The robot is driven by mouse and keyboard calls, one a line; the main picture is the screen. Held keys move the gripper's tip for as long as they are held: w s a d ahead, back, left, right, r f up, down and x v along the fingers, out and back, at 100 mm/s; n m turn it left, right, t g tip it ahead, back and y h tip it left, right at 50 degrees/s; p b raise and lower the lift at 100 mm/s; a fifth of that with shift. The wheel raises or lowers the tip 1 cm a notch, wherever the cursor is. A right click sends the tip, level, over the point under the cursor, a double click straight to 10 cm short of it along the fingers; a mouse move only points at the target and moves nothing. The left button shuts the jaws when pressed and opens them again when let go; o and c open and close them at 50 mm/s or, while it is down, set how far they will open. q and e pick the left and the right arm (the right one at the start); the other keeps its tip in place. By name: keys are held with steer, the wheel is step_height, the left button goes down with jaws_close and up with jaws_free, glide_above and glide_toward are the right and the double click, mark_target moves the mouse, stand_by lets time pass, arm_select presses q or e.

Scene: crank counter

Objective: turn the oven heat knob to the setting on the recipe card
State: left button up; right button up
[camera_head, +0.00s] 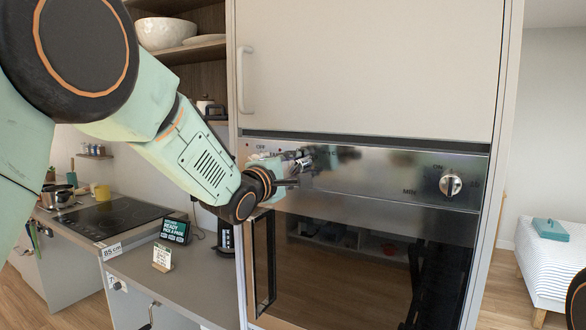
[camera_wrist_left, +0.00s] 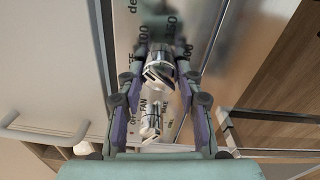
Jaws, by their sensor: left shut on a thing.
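The oven's control panel (camera_head: 385,172) is a brushed metal strip below the cupboard. My left gripper (camera_head: 298,168) reaches in from the left to the panel's left part and hides much of what is there. In the left wrist view my left gripper (camera_wrist_left: 161,72) is shut on a silver knob (camera_wrist_left: 160,72), with numbers such as 100 and 150 around it. The knob's exact setting is not readable. A small cream card (camera_head: 162,257) stands on the counter; its writing is too small to read. My right gripper is not in view.
Another silver knob (camera_head: 450,184) sits at the panel's right end. The left wrist view shows a second knob (camera_wrist_left: 150,124) beside the held one. Below the panel are the dark oven door and its handle (camera_head: 264,262). A dark display (camera_head: 174,230) stands behind the card.

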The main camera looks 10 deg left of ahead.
arm_select(q)
steer(key=m, duration=0.5)
steer(key=shift+f+m+b, duration=0.15)
steer(key=shift+m+b, duration=0.25)
steer(key=m+b, duration=0.1)
steer(key=m, duration=0.4)
steer(key=shift+m+h, duration=0.3)
steer(key=shift+h, duration=0.1)
steer(key=m+b, duration=0.2)
steer(key=m, duration=0.3)
steer(key=shift+f+m, duration=0.1)
steer(key=shift+m, duration=0.2)
steer(key=m+b, duration=0.2)
steer(key=m, duration=0.3)
steer(key=shift+m, duration=0.4)
steer(key=o, duration=1.2)
steer(key=shift+r, duration=0.25)
